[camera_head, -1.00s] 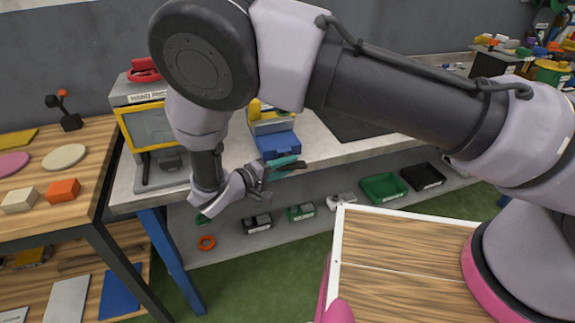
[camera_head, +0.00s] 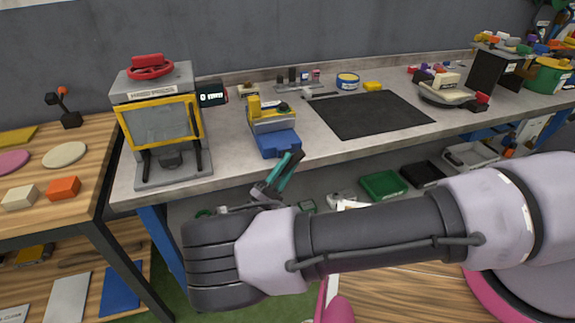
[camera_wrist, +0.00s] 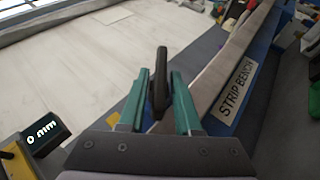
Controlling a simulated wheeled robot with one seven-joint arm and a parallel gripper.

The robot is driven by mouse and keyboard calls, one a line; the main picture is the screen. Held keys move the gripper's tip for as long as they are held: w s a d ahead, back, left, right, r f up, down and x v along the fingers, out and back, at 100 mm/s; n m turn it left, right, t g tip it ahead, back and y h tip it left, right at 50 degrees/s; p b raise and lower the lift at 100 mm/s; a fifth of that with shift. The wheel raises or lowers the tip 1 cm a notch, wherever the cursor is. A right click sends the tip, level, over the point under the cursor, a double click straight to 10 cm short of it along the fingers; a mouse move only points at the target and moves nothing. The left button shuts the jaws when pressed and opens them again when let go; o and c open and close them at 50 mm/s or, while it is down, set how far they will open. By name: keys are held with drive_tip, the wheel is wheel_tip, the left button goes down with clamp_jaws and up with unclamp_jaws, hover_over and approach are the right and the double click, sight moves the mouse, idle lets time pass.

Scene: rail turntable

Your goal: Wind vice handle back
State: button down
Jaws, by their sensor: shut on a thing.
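The vice (camera_head: 278,143) stands at the front edge of the grey bench, with a blue base, a grey body and a yellow block on top. My gripper (camera_head: 287,166) is just in front of and below the vice, its teal fingers pointing up. In the wrist view my gripper (camera_wrist: 160,88) is shut on the dark vice handle (camera_wrist: 158,75), which stands up between the two fingers. The handle is hard to make out in the head view, where my fingers are in front of it. My forearm crosses the lower part of that view.
A machine with a yellow-framed window (camera_head: 161,133) stands left on the bench. A black mat (camera_head: 368,115) lies right of the vice. A small readout (camera_head: 212,97) shows 0 mm. Shelf trays, including a green tray (camera_head: 383,186), lie below the bench. A wooden table (camera_head: 60,180) stands left.

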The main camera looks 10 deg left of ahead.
drive_tip(key=shift+n+t, duration=0.6)
drive_tip(key=shift+t, duration=0.2)
drive_tip(key=shift+w, duration=0.1)
drive_tip(key=c, duration=0.8)
unclamp_jaws()
drive_tip(key=shift+c, duration=0.2)
drive_tip(key=shift+f, duration=0.15)
